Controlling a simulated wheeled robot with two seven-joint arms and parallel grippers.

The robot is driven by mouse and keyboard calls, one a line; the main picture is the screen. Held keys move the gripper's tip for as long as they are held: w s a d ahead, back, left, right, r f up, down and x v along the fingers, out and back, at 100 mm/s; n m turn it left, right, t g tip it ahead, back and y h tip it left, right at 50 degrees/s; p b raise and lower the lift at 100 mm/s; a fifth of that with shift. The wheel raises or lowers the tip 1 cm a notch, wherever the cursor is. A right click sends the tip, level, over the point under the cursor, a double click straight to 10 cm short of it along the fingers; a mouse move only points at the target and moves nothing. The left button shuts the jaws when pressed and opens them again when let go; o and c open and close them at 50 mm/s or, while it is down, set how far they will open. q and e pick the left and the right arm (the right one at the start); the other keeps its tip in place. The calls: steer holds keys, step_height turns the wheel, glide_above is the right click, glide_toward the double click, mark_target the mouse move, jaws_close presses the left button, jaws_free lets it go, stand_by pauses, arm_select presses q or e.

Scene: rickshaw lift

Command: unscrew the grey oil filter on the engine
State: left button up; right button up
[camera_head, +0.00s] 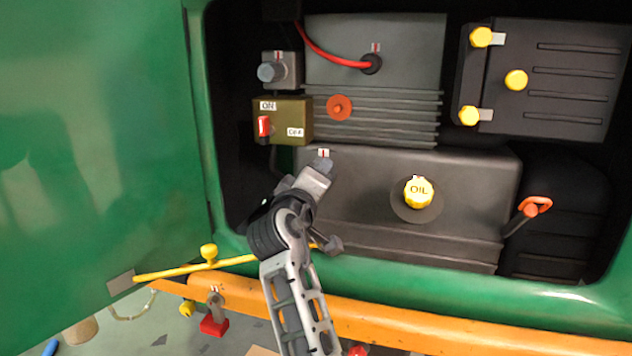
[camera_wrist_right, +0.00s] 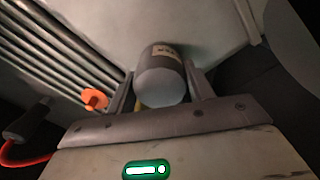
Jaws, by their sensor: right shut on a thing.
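The grey oil filter (camera_head: 323,163) is a short cylinder on the engine's dark lower block, left of the yellow OIL cap (camera_head: 418,191). In the right wrist view the filter (camera_wrist_right: 161,76) shows as a grey cylinder with a pale printed label. It sits between the two fingers of my right gripper (camera_wrist_right: 161,88). In the head view my right gripper (camera_head: 316,176) reaches up from below and is shut on the filter, hiding most of it. The filter appears to be still against the engine block. My left gripper is not in view.
An ON/OFF switch box (camera_head: 291,131), an orange knob (camera_head: 339,107) and a red cable (camera_head: 325,50) are above the filter. An orange-handled dipstick (camera_head: 535,207) is at right. The green door (camera_head: 95,130) stands open at left. A yellow rod (camera_head: 190,268) crosses below.

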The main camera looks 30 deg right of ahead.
steer(key=shift+r+n+p, duration=0.2)
steer(key=shift+n+p, duration=1.1)
steer(key=shift+p, duration=0.6)
steer(key=shift+d+n+p, duration=0.1)
steer(key=shift+n+p, duration=0.5)
steer(key=shift+p, duration=0.2)
steer(key=shift+f, duration=0.1)
steer(key=shift+p, duration=0.35)
steer(key=shift+r+n+p, duration=0.2)
steer(key=shift+n+p, duration=1)
steer(key=shift+p, duration=0.05)
steer(key=shift+n+p, duration=0.8)
steer(key=shift+p, duration=0.2)
